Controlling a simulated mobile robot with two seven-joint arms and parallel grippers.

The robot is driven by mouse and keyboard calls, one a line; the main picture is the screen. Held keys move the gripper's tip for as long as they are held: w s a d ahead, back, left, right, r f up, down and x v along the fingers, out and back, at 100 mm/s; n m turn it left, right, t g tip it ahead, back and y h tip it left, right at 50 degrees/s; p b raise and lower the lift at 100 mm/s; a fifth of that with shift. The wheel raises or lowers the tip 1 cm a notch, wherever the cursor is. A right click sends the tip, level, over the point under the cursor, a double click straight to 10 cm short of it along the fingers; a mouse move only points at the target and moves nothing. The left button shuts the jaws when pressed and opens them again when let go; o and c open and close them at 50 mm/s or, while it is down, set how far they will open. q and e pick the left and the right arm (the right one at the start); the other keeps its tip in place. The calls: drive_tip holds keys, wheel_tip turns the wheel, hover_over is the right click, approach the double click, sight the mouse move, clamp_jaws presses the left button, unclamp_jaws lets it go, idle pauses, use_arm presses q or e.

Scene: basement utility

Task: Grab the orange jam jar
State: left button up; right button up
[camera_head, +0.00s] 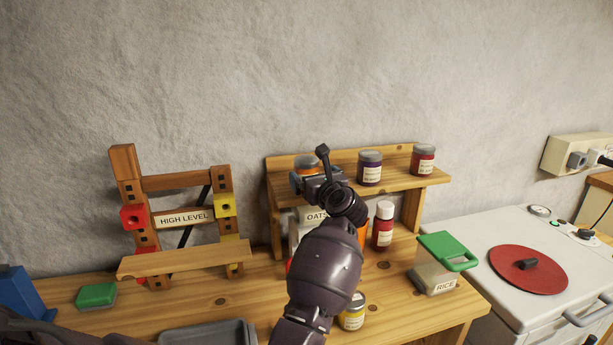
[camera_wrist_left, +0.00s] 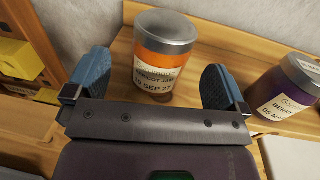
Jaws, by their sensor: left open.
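The orange jam jar (camera_head: 306,161) stands on the upper wooden shelf at its left end, partly hidden behind my left gripper (camera_head: 319,178) in the head view. In the left wrist view the orange jam jar (camera_wrist_left: 165,50) is upright, with a grey lid and a white dated label. My left gripper (camera_wrist_left: 157,74) is open there, with one blue finger on each side of the jar. Whether either finger touches it I cannot tell. My right gripper is not in view.
A purple berry jar (camera_head: 370,168) and a red jar (camera_head: 423,160) stand farther right on the shelf (camera_head: 400,182). Below are an oats container (camera_head: 315,215), a red bottle (camera_head: 383,226) and a rice container (camera_head: 436,270). A wooden rack (camera_head: 127,175) stands left.

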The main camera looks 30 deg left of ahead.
use_arm(q)
drive_tip(key=shift+b+x, duration=0.55)
drive_tip(key=shift+x, duration=2.1)
drive_tip(key=shift+w+d+r, duration=0.1)
drive_tip(key=c, duration=1.3)
drive_tip(key=shift+o, duration=0.2)
drive_tip(key=shift+r, duration=0.1)
